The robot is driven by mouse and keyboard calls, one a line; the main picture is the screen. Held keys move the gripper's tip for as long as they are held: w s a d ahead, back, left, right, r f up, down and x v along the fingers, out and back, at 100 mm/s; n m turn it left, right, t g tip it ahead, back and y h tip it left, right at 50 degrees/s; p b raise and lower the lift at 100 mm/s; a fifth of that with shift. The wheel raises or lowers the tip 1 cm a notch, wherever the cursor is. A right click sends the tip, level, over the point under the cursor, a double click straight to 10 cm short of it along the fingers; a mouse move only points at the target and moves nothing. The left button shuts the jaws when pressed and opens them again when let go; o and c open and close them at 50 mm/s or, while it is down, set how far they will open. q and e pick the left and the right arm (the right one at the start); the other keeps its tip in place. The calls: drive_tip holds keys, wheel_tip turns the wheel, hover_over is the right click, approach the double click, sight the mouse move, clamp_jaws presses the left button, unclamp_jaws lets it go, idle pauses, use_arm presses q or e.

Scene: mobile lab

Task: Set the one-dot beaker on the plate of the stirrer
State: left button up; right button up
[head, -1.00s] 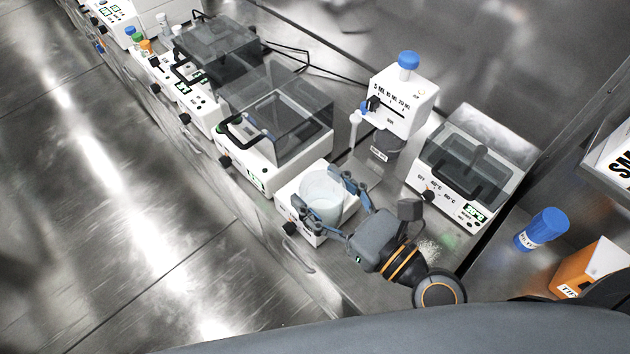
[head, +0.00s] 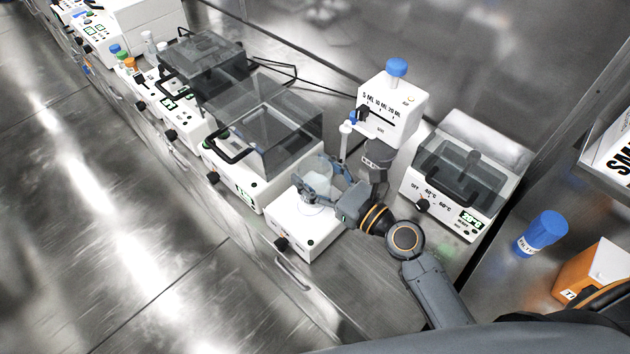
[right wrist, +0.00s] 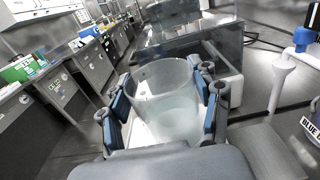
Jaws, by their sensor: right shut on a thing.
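The clear beaker (head: 317,183), with pale liquid in it, is upright between the fingers of my right gripper (head: 320,184). In the right wrist view the beaker (right wrist: 166,98) fills the space between the blue finger pads, and my right gripper (right wrist: 164,112) is shut on it. A small dark mark shows near its rim. The stirrer (head: 308,236) is a white box with a black knob at its front. The beaker is over the back part of its top; I cannot tell whether the base touches the plate. My left gripper is not in view.
A clear-lidded bath (head: 258,150) stands left of the stirrer. A dispenser with a blue cap (head: 392,105) stands behind my right gripper. Another lidded heater (head: 455,180) is to the right. A blue-capped bottle (head: 541,233) and an orange box (head: 590,270) are at far right.

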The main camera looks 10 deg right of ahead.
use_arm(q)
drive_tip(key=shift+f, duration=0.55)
use_arm(e)
wheel_tip(320, 180, down, 2)
drive_tip(key=shift+f+b, duration=0.15)
drive_tip(key=shift+b, duration=0.2)
drive_tip(key=o, duration=1.2)
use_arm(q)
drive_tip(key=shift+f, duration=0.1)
use_arm(e)
drive_tip(key=shift+o, duration=0.2)
